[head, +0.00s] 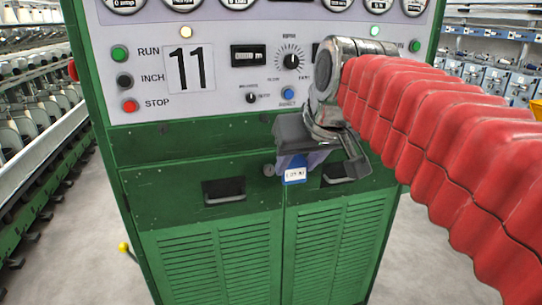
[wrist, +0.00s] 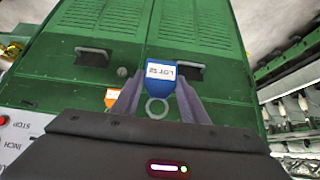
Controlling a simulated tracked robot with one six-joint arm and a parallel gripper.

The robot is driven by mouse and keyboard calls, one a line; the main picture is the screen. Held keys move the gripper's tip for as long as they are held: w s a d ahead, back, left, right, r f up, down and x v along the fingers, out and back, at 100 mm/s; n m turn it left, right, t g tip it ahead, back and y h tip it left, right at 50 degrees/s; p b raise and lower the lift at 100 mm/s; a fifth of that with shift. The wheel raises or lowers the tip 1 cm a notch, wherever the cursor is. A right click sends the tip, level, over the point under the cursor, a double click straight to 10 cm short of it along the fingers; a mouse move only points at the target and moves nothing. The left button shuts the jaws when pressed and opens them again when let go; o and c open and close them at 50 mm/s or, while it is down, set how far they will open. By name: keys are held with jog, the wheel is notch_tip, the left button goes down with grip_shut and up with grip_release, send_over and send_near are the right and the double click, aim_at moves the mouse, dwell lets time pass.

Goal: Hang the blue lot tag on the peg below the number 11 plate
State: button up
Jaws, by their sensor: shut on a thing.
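The blue lot tag (head: 294,175) has a white label and hangs below my gripper (head: 297,158) in front of the green cabinet. In the wrist view the tag (wrist: 160,86) is pinched between the two fingertips of my gripper (wrist: 159,92), and its pale ring (wrist: 157,108) shows between the fingers. The number 11 plate (head: 189,69) is on the grey panel, up and left of my gripper. A small dark spot (head: 163,128) is on the green face below the plate; I cannot tell whether it is a peg.
The cabinet has two recessed handles (head: 223,190) and a round grey fitting (head: 268,170) close left of the tag. An orange piece (wrist: 112,97) shows beside my finger in the wrist view. Buttons and a knob (head: 291,61) are on the panel. Spinning machinery (head: 40,130) stands at left.

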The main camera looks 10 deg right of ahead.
aim_at(304, 172)
jog(key=shift+s, duration=1.75)
jog(key=w+f, duration=0.5)
jog(key=f, duration=0.7)
jog(key=w+f, duration=0.5)
jog(key=f, duration=0.7)
jog(key=w+f, duration=0.5)
jog(key=f, duration=0.8)
jog(key=shift+a+m, duration=0.3)
jog(key=shift+a, duration=0.15)
